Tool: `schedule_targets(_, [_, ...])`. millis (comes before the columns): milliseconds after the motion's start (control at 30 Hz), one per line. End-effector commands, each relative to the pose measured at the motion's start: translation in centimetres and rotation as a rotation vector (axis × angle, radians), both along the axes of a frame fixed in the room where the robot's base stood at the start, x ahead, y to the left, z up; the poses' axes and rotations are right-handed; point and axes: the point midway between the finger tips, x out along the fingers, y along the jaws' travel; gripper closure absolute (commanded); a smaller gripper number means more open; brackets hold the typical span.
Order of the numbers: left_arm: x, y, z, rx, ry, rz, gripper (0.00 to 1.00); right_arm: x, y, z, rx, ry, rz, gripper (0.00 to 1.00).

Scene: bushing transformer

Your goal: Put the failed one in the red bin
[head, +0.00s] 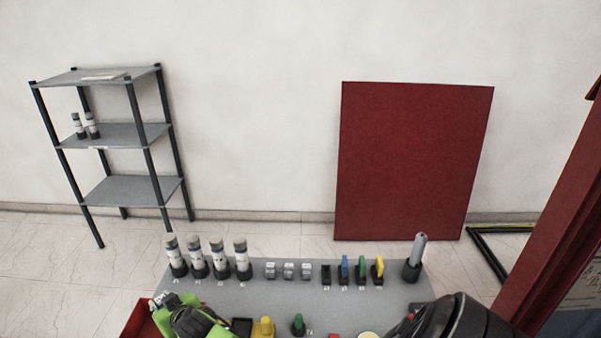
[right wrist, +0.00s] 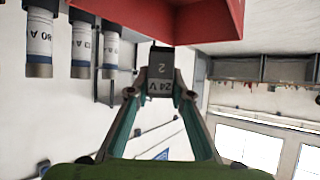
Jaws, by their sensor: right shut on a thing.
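My right gripper (head: 163,303), with green parts, is at the front left of the grey table, beside the red bin (head: 137,320). In the right wrist view its two fingers (right wrist: 160,88) are shut on a small dark block (right wrist: 160,72) with a grey label reading "24 V" and "2". The red bin (right wrist: 205,18) shows close to the block at the top of that view; the block appears outside it, and I cannot tell how far apart they are. The head view hardly shows the held block. My left gripper is not in view.
The grey table (head: 250,296) carries several white cylindrical fuses (head: 220,258), small white blocks (head: 289,270), coloured pieces (head: 361,268) and a grey probe-like piece (head: 414,258). The fuses (right wrist: 38,45) stand near my right gripper. A shelf (head: 125,190) stands behind at left.

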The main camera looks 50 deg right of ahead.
Motion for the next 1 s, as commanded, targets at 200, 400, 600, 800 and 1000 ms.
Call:
schedule_targets(200, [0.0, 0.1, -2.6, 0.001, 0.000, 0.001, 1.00, 0.0, 0.0, -2.6, -0.001, 0.000, 0.000, 1.00])
schedule_targets(400, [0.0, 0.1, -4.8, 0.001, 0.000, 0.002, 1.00, 0.0, 0.0, -4.8, -0.001, 0.000, 0.000, 1.00])
schedule_targets(600, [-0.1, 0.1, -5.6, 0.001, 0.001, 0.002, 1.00, 0.0, 0.0, -5.6, -0.001, -0.001, 0.000, 1.00])
schedule_targets(800, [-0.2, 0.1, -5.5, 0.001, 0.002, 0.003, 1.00, 0.0, 0.0, -5.5, -0.001, 0.000, 0.000, 1.00])
schedule_targets(1000, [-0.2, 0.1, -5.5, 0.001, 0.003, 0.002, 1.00, 0.0, -0.1, -5.5, -0.001, 0.000, 0.000, 0.60])
